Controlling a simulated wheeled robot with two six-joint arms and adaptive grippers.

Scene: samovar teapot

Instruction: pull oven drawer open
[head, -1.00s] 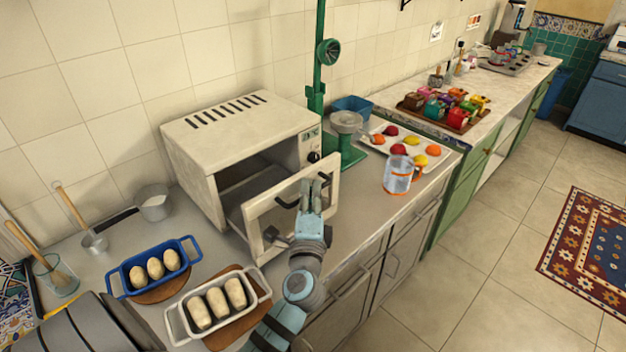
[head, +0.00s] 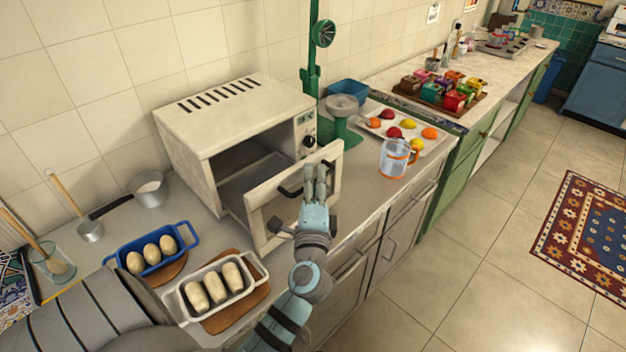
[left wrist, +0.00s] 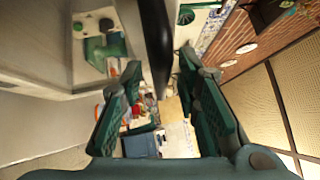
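The white oven (head: 237,125) stands on the counter against the tiled wall. Its front panel (head: 268,217) stands out from the body, leaving a dark gap with the inside and a flat grey surface showing. A dark handle (head: 289,191) is on the panel. My left gripper (head: 315,172) is at the panel, its fingers close to the handle and partly covering it. In the left wrist view, the two green fingers (left wrist: 160,95) are apart, with the black handle (left wrist: 157,45) between them. Contact cannot be told. My right gripper is not in view.
A white loaf pan (head: 216,287) and a blue loaf pan (head: 150,252) with dough are in front of the oven. A glass jug (head: 394,158), fruit tray (head: 430,146) and green scale (head: 345,125) stand to its right. Open floor (head: 480,270) lies right of the counter.

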